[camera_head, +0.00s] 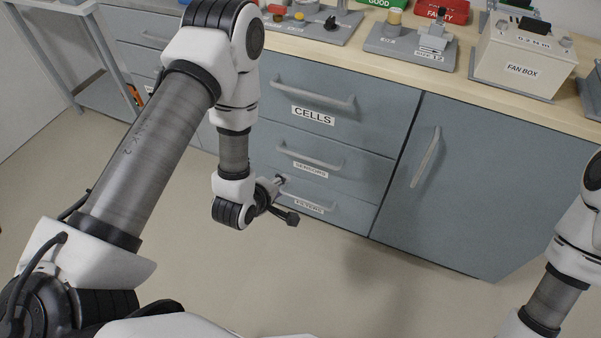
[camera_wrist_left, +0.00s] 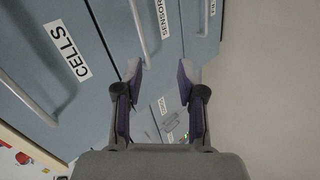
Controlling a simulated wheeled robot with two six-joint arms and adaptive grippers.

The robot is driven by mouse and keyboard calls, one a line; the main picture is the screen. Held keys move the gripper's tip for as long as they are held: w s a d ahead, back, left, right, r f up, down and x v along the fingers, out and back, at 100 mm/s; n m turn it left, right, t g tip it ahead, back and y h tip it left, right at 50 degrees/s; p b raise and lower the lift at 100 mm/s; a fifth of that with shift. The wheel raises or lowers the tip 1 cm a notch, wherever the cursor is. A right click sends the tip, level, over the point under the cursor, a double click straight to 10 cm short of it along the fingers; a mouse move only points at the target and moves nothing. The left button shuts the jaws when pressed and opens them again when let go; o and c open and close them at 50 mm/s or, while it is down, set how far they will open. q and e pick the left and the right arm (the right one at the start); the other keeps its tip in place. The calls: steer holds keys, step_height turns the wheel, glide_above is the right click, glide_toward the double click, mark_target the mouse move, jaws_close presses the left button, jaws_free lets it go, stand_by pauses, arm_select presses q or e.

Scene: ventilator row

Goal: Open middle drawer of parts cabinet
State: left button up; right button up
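The grey parts cabinet has a stack of drawers on its left. The middle drawer (camera_head: 345,166) is labelled SENSORS and looks shut; its bar handle (camera_head: 308,157) also shows in the left wrist view (camera_wrist_left: 138,25). The top drawer (camera_head: 370,110), labelled CELLS, and the bottom drawer (camera_head: 345,207), whose label is hard to read, look shut too. My left gripper (camera_head: 286,199) hangs low by the left part of the drawer fronts. In the left wrist view its fingers (camera_wrist_left: 160,75) are apart with nothing held, and the handles lie beyond them. My right gripper is outside the picture.
A cabinet door (camera_head: 480,180) with a vertical handle (camera_head: 425,157) stands right of the drawers. The wooden worktop (camera_head: 375,60) holds fixtures and a FAN BOX (camera_head: 522,65). The floor (camera_head: 370,285) before the cabinet is clear. A grey rack (camera_head: 100,95) stands at left.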

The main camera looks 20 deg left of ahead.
mark_target(299, 157)
arm_select(q)
steer(key=w+a+f+n+t+b, duration=0.1)
steer(key=w+f+t+b, duration=0.1)
steer(key=w+b, duration=0.4)
steer(key=w+f+n+t+b, duration=0.1)
steer(key=w+f+b, duration=0.3)
steer(key=b, duration=0.6)
steer(key=w+a+f+t+b, duration=0.1)
steer(key=w+f+t+b, duration=0.2)
steer(key=w+b, duration=0.5)
steer(key=shift+w+a+f+n+y+b, duration=0.3)
steer(key=shift+w+f+n+b, duration=0.15)
steer(key=shift+f, duration=0.15)
steer(key=shift+w, duration=0.3)
jaws_close()
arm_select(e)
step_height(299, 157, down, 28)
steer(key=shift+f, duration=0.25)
